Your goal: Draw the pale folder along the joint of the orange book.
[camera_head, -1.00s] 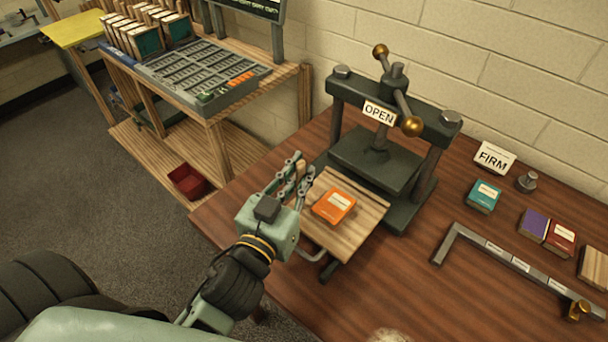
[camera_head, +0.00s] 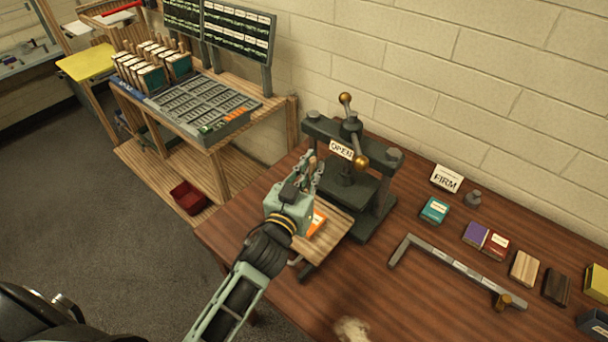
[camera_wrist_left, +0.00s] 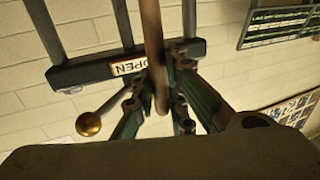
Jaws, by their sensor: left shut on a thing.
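The orange book (camera_head: 317,223) lies on the wooden board (camera_head: 338,222) in front of the press. My left gripper hides much of it in the head view. My left gripper (camera_head: 310,178) is shut on a slim brown stick-like tool, which I take to be the folder (camera_wrist_left: 153,45). In the left wrist view the folder runs up from between the fingers (camera_wrist_left: 160,100). In the head view the gripper stands at the board's far left, by the book. I cannot tell whether the folder touches the book's joint. My right gripper is not in view.
The dark press (camera_head: 385,205), with its OPEN sign (camera_head: 341,149), stands just behind the board. To the right are a FIRM sign (camera_head: 446,179), a teal book (camera_head: 434,210), several other small books and blocks, and a metal square (camera_head: 450,265). The table front is mostly clear.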

